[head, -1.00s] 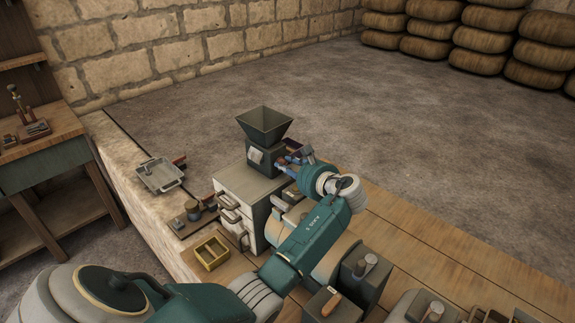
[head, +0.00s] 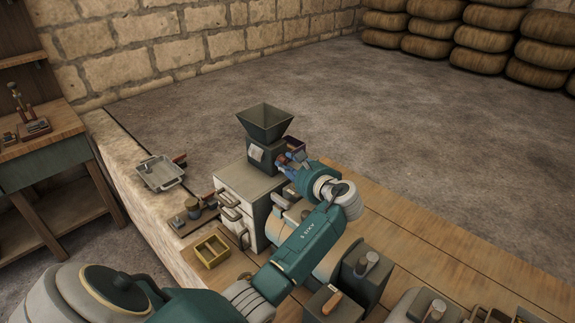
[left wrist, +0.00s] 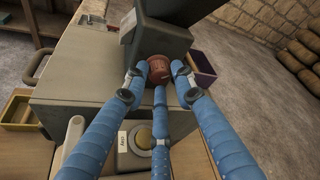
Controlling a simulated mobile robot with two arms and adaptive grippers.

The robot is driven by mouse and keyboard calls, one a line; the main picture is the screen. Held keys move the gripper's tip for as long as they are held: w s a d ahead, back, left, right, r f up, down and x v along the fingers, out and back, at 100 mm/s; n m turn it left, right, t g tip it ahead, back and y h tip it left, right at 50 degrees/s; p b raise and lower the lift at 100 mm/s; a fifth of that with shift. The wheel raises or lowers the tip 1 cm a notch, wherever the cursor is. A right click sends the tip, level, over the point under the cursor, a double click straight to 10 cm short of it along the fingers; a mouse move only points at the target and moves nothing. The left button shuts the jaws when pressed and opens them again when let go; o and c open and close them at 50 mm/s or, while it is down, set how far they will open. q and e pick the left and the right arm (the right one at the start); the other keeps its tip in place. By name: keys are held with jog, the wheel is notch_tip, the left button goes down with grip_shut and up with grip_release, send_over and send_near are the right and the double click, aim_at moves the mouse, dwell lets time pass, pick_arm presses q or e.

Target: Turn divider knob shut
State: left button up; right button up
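The machine with a dark square hopper (head: 265,122) stands on a pale cabinet (head: 240,187) at the bench's edge. In the left wrist view, a reddish-brown round knob (left wrist: 158,70) sits at the foot of the dark machine body (left wrist: 158,45). My left gripper (left wrist: 160,74) has its blue fingers around this knob, two at its sides and one below, with the tips seeming to touch it. In the head view, my left gripper (head: 291,160) is at the machine's right side and its fingers largely hide the knob. My right gripper is not in view.
A small purple-lined box (left wrist: 202,80) stands just right of the knob. A yellow tray (head: 211,251) and a metal pan (head: 160,173) lie left of the cabinet. Dark blocks with handles (head: 365,268) stand at the front.

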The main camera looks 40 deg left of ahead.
pick_arm(q)
jog(key=shift+o, duration=0.6)
jog(key=shift+w, duration=0.1)
jog(key=shift+d, duration=0.25)
jog(key=v, duration=1.1)
jog(key=shift+d, duration=0.3)
jog(key=shift+a, duration=0.1)
